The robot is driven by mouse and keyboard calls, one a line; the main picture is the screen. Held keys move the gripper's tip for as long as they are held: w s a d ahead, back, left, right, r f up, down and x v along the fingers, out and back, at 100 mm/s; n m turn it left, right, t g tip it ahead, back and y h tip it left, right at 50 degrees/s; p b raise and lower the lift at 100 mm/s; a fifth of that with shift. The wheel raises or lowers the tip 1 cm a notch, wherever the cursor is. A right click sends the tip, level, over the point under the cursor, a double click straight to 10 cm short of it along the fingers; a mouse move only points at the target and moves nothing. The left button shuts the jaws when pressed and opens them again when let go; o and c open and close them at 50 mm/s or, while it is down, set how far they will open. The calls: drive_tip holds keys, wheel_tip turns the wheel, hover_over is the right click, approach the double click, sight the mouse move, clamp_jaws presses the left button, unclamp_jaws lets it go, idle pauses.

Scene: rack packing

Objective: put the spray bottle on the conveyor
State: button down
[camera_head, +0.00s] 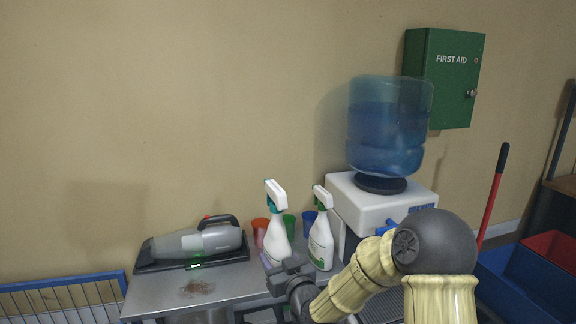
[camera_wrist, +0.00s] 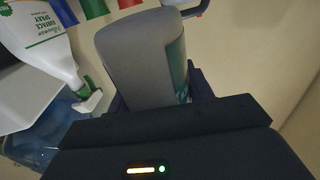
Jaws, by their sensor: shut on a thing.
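A white spray bottle (camera_head: 276,238) with a teal-marked white trigger head leans slightly in the head view, by the metal table's front edge. My gripper (camera_head: 290,270) is shut on it; the fingers are partly hidden. In the wrist view the held bottle's (camera_wrist: 143,65) pale body with a green label fills the space between the jaws. I cannot tell whether its base touches the table. A second white spray bottle (camera_head: 321,243) stands just to its right, apart from my gripper.
A handheld vacuum (camera_head: 197,241) lies on the metal table (camera_head: 225,284), with a brown spill (camera_head: 197,287) before it. Orange (camera_head: 260,231), green (camera_head: 290,226) and blue (camera_head: 308,222) cups stand behind the bottles. A water dispenser (camera_head: 360,205) stands right. Blue bins (camera_head: 520,285) sit at far right.

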drive_tip(key=shift+s, duration=0.15)
drive_tip(key=shift+d, duration=0.25)
drive_tip(key=shift+w+d+f+p, duration=0.5)
drive_tip(key=shift+f+p, duration=0.05)
drive_tip(key=shift+f, duration=0.05)
drive_tip(key=shift+w+d+f+m+t+h+p, duration=0.1)
drive_tip(key=shift+d+f+m+t+h+p, duration=0.2)
drive_tip(key=shift+d+f+p, duration=0.15)
drive_tip(key=s+d+f+m+h+p, duration=0.2)
drive_tip(key=d+f+h+p, duration=0.1)
drive_tip(key=d+f+p, duration=0.2)
drive_tip(key=s+d+f+m+t+h+p, duration=0.1)
drive_tip(key=s+d+f+m+h+p, duration=0.1)
drive_tip(key=d+f, duration=0.8)
drive_tip(key=shift+s+d+f+m+h+p, duration=0.3)
drive_tip(key=shift+s+f+h+p, duration=0.5)
drive_tip(key=shift+f+h+p, duration=0.5)
drive_tip(key=shift+r, duration=0.2)
